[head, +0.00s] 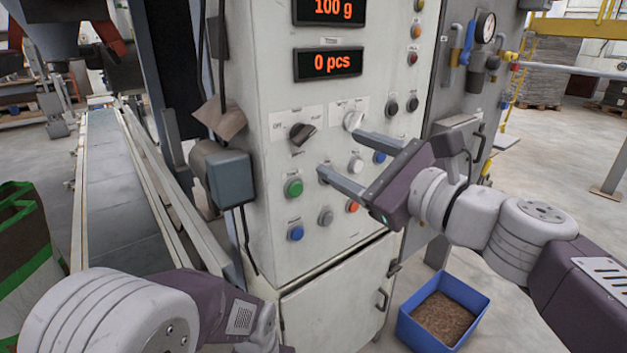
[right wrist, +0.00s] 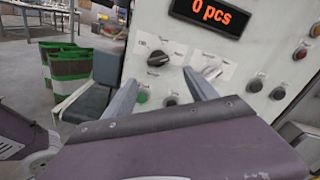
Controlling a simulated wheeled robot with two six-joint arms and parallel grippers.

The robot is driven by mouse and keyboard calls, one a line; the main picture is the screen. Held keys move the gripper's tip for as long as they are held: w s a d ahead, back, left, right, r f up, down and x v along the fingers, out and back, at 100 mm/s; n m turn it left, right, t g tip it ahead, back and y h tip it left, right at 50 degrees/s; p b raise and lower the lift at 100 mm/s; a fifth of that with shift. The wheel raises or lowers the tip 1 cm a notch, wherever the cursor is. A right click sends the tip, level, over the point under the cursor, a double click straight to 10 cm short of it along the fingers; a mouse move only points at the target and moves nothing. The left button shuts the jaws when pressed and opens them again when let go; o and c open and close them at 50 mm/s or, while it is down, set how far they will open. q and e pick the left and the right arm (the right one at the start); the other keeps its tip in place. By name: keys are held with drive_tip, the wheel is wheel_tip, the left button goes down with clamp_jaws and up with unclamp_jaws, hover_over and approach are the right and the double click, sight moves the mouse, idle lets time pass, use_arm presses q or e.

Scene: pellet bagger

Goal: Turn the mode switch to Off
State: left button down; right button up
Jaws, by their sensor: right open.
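Two rotary knobs sit on the light control panel (head: 262,75). The left one is black (head: 303,133), with its handle tilted toward the right label; "OFF" seems to be printed at its upper left. The right one is pale (head: 353,121); its labels are too small to read. Both show in the right wrist view, black (right wrist: 157,59) and pale (right wrist: 211,72). I cannot tell for certain which is the mode switch. My right gripper (head: 341,154) is open and empty, its fingers pointing at the panel just below the knobs. My left gripper is out of view.
Below the knobs are several push buttons, including a green one (head: 293,188) and a blue one (head: 295,233). A grey box (head: 228,177) juts from the panel's left side. A conveyor (head: 108,180) runs at left. A blue bin (head: 404,327) of pellets stands on the floor.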

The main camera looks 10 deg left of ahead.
sight(303, 135)
drive_tip(key=x, duration=0.9)
drive_tip(key=shift+a, duration=0.15)
drive_tip(key=shift+s, duration=0.1)
drive_tip(key=c, duration=1.4)
